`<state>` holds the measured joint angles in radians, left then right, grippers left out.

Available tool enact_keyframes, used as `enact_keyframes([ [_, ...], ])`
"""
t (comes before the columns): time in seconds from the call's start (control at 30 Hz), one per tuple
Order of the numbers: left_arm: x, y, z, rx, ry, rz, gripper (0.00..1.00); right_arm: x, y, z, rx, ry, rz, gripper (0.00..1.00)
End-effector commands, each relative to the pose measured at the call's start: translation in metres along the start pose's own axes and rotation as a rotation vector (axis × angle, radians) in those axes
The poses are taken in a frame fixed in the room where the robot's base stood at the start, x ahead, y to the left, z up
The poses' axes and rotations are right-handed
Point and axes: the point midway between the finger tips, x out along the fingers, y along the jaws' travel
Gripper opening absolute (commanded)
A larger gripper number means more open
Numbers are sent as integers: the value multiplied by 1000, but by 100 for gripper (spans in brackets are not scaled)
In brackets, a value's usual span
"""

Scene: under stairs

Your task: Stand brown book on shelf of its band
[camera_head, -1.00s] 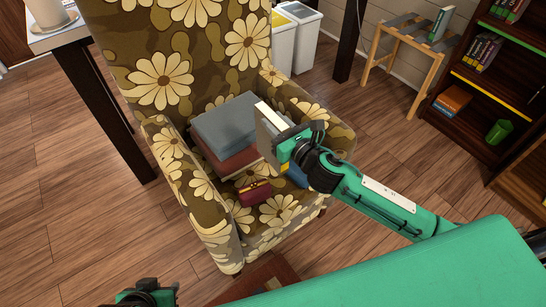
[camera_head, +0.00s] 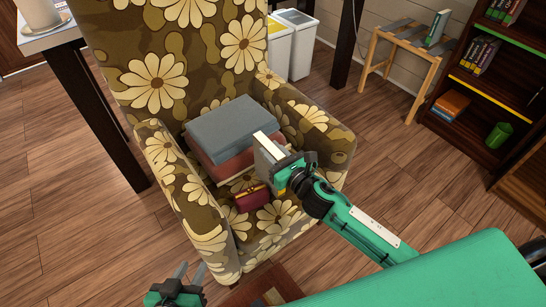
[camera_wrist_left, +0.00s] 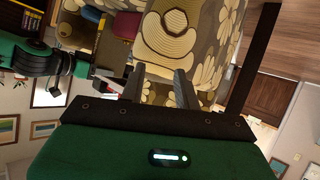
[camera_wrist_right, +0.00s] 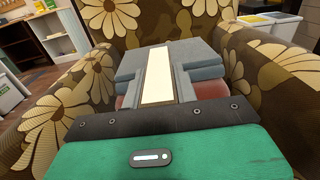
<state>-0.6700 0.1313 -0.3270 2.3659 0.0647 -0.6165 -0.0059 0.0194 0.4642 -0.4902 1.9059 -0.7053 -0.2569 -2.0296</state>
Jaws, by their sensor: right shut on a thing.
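My right gripper (camera_head: 284,165) is shut on a book with cream page edges (camera_head: 264,144), held above the right part of the armchair seat. The pages also show between the fingers in the right wrist view (camera_wrist_right: 157,78); the cover's colour is hard to tell. A small yellow patch shows by the jaws. My left gripper (camera_head: 190,272) is open and empty in front of the chair; its fingers also show apart in the left wrist view (camera_wrist_left: 158,88). The dark bookcase (camera_head: 490,85) at the right has a green-edged upper shelf (camera_head: 508,34) and a yellow-edged shelf (camera_head: 489,90) below it.
A green cup (camera_head: 498,134) stands low in the bookcase. Floor is clear before it.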

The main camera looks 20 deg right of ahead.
Motion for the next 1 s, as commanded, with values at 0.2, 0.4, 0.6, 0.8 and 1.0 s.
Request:
enact_keyframes([
  [0.2,4,10,-2,-10,85,25,32,0,0,-16,-1,-2,-1,0],
  [0.4,4,11,-4,-11,92,27,32,0,0,-15,-1,-2,0,0],
  [0.6,5,14,-3,-15,118,35,32,0,0,-20,-1,-2,0,0],
  [0.8,4,14,-4,-14,116,34,32,0,0,-19,-1,0,0,51],
  [1.0,4,13,-4,-14,115,33,32,0,0,-19,-1,0,0,51],
])
